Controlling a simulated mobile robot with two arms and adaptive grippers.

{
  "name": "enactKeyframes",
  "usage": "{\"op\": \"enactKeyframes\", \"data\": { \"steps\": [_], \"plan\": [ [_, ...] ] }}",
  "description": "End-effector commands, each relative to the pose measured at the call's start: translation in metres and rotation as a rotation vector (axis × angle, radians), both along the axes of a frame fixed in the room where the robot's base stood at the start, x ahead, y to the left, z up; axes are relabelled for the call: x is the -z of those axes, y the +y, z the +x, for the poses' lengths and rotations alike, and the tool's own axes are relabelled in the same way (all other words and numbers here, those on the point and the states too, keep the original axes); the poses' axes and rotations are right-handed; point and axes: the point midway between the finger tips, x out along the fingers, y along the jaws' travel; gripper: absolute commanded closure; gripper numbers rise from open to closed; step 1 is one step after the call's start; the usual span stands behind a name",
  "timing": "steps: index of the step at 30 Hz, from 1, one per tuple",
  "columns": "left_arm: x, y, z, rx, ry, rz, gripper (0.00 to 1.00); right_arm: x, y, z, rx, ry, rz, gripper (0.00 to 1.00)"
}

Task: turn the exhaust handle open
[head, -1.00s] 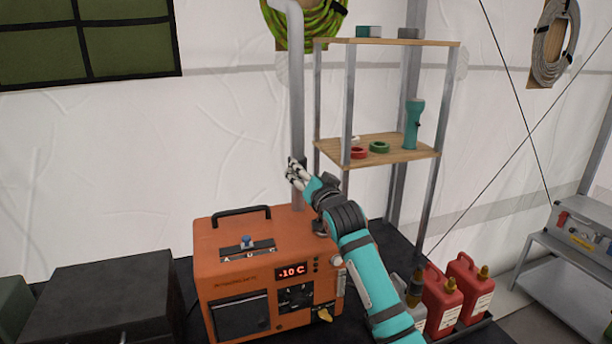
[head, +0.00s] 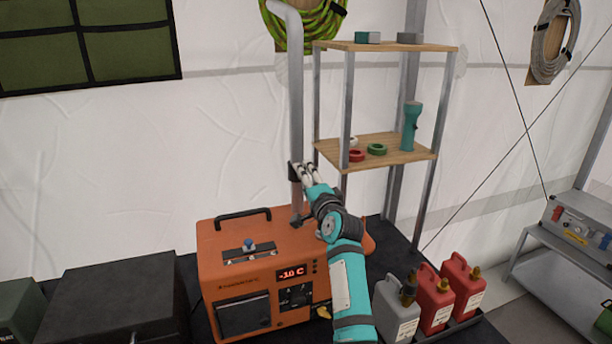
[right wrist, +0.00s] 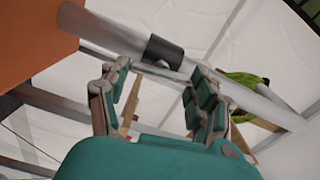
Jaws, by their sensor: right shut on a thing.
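The exhaust pipe (head: 297,110) rises from the orange heater (head: 236,262). A black collar (head: 294,172) sits around the pipe; it also shows in the right wrist view (right wrist: 166,52). The exhaust handle (right wrist: 160,73) is a thin grey bar by the collar, between my right fingers. My right gripper (head: 308,174) is at the collar, just right of the pipe, and is shut on the handle. Its fingers stand on both sides of the bar in the right wrist view (right wrist: 160,95). The handle is mostly hidden in the head view. My left gripper is not in view.
A shelf rack (head: 400,150) with tape rolls and a teal flashlight stands close behind my right arm. A grey can (head: 394,312) and red cans (head: 433,300) stand to the right of the heater. A dark box (head: 105,300) is at left.

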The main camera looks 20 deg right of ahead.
Motion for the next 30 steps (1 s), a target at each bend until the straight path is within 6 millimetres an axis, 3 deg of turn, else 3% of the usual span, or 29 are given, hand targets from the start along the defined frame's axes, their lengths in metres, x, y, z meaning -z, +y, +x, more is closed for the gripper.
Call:
{"op": "enactKeyframes", "data": {
  "steps": [10, 27, 28, 30],
  "plan": [
    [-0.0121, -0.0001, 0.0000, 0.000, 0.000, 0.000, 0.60, 0.0001, -0.0006, 0.0000, 0.001, 0.005, 0.146, 0.69],
    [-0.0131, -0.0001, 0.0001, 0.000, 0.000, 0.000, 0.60, 0.0011, -0.0008, 0.0000, 0.001, 0.006, 0.173, 0.69],
    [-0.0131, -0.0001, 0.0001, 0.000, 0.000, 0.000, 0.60, 0.0012, -0.0008, 0.0000, 0.001, 0.006, 0.173, 0.33],
    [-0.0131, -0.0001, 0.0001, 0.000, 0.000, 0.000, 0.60, 0.0011, -0.0007, 0.0000, 0.001, 0.006, 0.173, 0.24]
  ]
}}
